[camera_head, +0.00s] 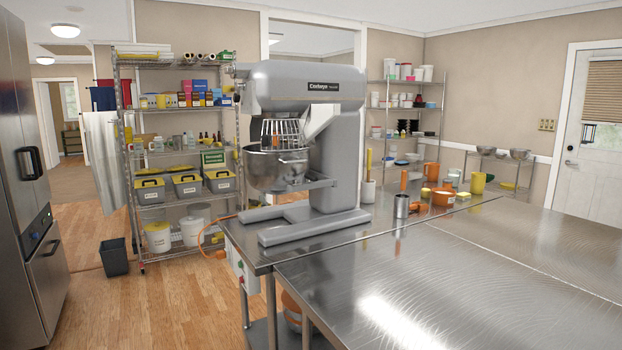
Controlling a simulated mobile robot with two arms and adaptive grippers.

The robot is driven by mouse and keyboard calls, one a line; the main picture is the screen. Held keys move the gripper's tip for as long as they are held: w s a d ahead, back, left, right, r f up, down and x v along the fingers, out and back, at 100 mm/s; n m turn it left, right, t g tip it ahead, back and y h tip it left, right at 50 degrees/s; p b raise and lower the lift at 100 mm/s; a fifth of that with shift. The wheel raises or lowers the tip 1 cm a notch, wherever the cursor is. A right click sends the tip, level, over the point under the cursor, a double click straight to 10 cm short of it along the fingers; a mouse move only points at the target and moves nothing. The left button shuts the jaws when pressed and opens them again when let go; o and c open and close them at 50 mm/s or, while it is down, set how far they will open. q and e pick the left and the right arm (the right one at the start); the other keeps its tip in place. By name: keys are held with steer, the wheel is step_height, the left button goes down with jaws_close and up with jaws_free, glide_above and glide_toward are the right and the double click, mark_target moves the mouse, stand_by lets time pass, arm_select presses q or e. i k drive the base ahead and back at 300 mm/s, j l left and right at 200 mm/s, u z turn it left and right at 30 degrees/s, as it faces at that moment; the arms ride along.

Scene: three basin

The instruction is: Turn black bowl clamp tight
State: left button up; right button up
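A large grey stand mixer (315,130) stands on the far left part of a steel table. Its steel bowl (272,172) hangs under the head, below a wire guard (284,132) and a white chute (321,121). The bowl sits on a bracket arm (312,184) that reaches out from the mixer's column. A black bowl clamp is too small to make out for certain at this distance. Neither of my grippers is in view.
The steel table (440,285) fills the front right and is clear there. A steel cup (401,206), orange pots (443,197) and a yellow pitcher (478,183) stand right of the mixer. Wire shelving (190,205) stands behind, a fridge (25,170) at left. Wooden floor between is open.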

mark_target(308, 178)
steer(key=z, duration=0.3)
steer(key=i+j+z, duration=0.5)
steer(key=j+z, duration=0.25)
steer(key=j, duration=0.15)
